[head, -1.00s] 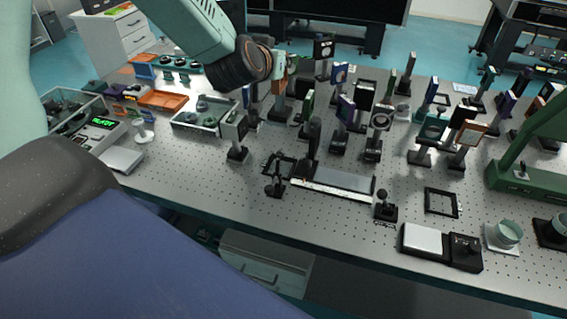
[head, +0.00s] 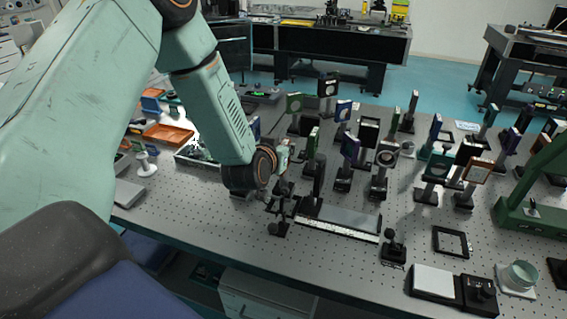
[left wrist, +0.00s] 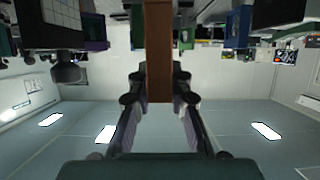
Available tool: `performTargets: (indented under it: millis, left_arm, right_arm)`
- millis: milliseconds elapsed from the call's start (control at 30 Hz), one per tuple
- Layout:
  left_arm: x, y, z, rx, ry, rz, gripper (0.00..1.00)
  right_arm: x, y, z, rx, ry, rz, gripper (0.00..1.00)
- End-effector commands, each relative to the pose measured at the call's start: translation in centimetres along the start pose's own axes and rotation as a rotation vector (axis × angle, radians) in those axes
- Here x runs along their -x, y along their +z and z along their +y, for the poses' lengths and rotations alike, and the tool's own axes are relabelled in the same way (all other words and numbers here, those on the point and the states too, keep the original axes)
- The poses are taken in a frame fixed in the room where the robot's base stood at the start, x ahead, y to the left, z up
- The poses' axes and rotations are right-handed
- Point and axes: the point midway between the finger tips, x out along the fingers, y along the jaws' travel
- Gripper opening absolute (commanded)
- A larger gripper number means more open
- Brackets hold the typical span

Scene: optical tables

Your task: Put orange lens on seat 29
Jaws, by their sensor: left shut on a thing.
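My left gripper (head: 281,164) is over the middle-left of the optical table, low among the standing optics. In the left wrist view my left gripper (left wrist: 160,92) is shut on an orange-brown upright piece, which I take as the orange lens (left wrist: 159,50). The lens is seen edge-on there, and its far end is cut off by the frame. In the head view the lens is mostly hidden by the gripper. No seat number is readable, so I cannot tell which seat is 29. My right gripper is not in view.
The perforated table (head: 330,262) carries several post-mounted optics close right of the gripper. A flat grey stage (head: 345,219) lies in front. A black square frame (head: 450,241) lies to the right. An orange tray (head: 168,134) is at the back left.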

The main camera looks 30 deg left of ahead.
Motion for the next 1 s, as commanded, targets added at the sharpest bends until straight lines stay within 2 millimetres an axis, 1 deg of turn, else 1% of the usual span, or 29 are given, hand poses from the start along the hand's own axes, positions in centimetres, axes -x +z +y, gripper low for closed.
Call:
performTargets:
  millis: [67, 233, 333, 767, 800, 1000]
  left_arm:
    - [-0.3, 0.5, 0.0, -0.001, 0.0, 0.004, 0.0]
    - [-1.3, 2.8, 0.0, -0.002, 0.0, 0.002, 0.0]
    - [-1.7, 3.6, 0.0, -0.001, 0.0, 0.004, 0.0]
    - [-1.9, 4.1, 0.0, 0.001, 0.0, 0.005, 0.0]
    - [-1.9, 4.3, 0.0, 0.001, 0.0, 0.0, 0.19]
    - [-1.8, 4.2, 0.0, 0.0, 0.0, 0.0, 0.36]
  right_arm:
    - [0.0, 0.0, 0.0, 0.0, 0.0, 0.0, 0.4]
    - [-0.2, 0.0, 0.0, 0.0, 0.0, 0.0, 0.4]
    - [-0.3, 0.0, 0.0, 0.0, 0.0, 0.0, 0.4]
    - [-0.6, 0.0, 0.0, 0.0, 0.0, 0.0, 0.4]
    - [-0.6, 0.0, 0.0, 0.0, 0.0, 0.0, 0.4]
    - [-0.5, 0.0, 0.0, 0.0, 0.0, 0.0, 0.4]
